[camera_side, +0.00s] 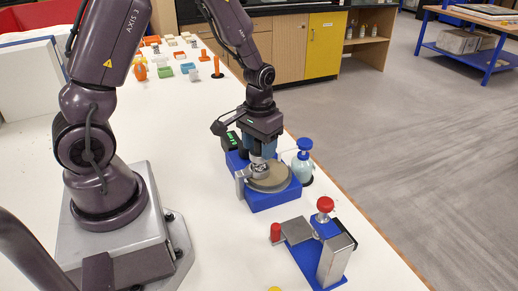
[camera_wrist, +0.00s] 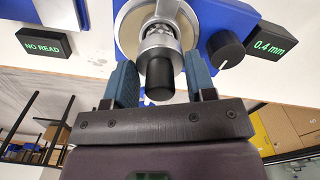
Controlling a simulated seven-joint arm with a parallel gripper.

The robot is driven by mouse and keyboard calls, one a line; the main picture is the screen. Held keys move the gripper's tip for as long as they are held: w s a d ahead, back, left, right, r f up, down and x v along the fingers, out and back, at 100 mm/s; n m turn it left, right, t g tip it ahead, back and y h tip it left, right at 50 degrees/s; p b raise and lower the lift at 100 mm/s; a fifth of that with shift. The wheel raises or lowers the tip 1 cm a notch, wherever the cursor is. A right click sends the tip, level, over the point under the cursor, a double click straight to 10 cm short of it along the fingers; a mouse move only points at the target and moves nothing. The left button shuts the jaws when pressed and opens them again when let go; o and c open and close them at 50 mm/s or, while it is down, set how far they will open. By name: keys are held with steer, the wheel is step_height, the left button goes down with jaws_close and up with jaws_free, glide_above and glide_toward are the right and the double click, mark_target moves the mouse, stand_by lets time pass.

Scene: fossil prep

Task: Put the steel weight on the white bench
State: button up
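A shiny steel piece with a black knob (camera_wrist: 159,80), which looks like the steel weight (camera_side: 259,170), stands on the round tan disc (camera_side: 272,181) of a blue device (camera_side: 285,198). My gripper (camera_side: 263,153) points down over it. In the wrist view my gripper (camera_wrist: 161,65) has a blue-teal finger on each side of the black knob, with gaps beside the knob. The fingertips are close to the steel part; contact is hard to tell. The side view hides the knob. The white bench (camera_side: 188,215) runs under the device.
A second blue device with a red knob (camera_side: 325,204) stands in front. Displays read NO READ (camera_wrist: 54,43) and 0.4 mm (camera_wrist: 271,45). Small coloured items lie farther back. The bench left of the device is clear.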

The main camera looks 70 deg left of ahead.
steer(key=c, duration=0.4)
steer(key=shift+r, duration=2.55)
